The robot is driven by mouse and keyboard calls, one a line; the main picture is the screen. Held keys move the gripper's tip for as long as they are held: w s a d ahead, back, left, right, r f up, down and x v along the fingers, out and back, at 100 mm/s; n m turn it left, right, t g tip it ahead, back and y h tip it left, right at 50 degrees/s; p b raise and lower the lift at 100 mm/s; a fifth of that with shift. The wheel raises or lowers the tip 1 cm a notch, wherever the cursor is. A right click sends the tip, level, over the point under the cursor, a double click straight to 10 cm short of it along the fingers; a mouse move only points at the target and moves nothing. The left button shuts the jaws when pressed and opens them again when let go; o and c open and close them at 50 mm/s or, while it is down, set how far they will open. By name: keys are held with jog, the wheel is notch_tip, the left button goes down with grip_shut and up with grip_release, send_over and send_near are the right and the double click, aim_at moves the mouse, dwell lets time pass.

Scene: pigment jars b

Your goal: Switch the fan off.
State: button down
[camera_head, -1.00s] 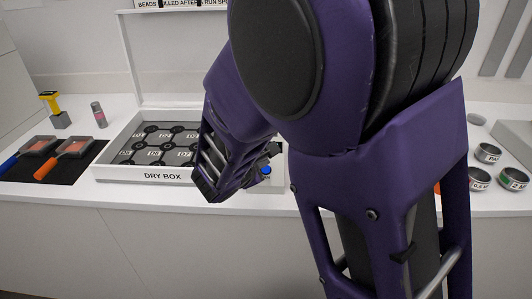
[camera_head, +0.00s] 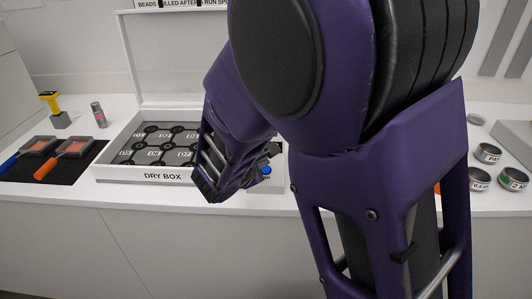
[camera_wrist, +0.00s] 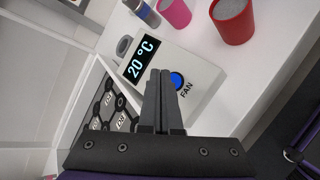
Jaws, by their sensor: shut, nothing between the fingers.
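The fan control is a pale box (camera_wrist: 203,76) with a dark display (camera_wrist: 138,60) reading 20 °C and a round blue button (camera_wrist: 177,80) beside the word FAN. In the wrist view my gripper (camera_wrist: 160,76) is shut and empty, its fingertips over the box between the display and the blue button. The fingers partly cover the button's left edge; I cannot tell whether they touch it. In the head view the blue button (camera_head: 266,170) shows just right of my gripper's end, and my arm hides most of the box.
The open dry box (camera_head: 112,174) with several labelled dark pieces stands left of the control. A red cup (camera_wrist: 234,24) and a pink cup (camera_wrist: 175,12) stand beyond it.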

jog(key=shift+f, duration=0.15)
dwell(0.3)
jog(key=shift+w+f+b, duration=0.1)
jog(key=shift+f+b, duration=0.25)
jog(key=shift+b, duration=0.4)
jog(key=shift+w+f+b, duration=0.15)
jog(key=shift+f+b, duration=0.25)
jog(key=shift+b, duration=0.2)
dwell(0.4)
jog(key=shift+s+r+p, duration=0.25)
jog(key=shift+r+p, duration=0.25)
jog(key=shift+r, duration=0.4)
jog(key=shift+r, duration=0.1)
jog(key=r+p, duration=0.1)
jog(key=r, duration=0.1)
jog(key=s+r+p, duration=0.1)
jog(key=r+p, duration=0.1)
jog(key=r, duration=0.1)
jog(key=shift+s+r, duration=0.3)
jog(key=shift+s, duration=0.05)
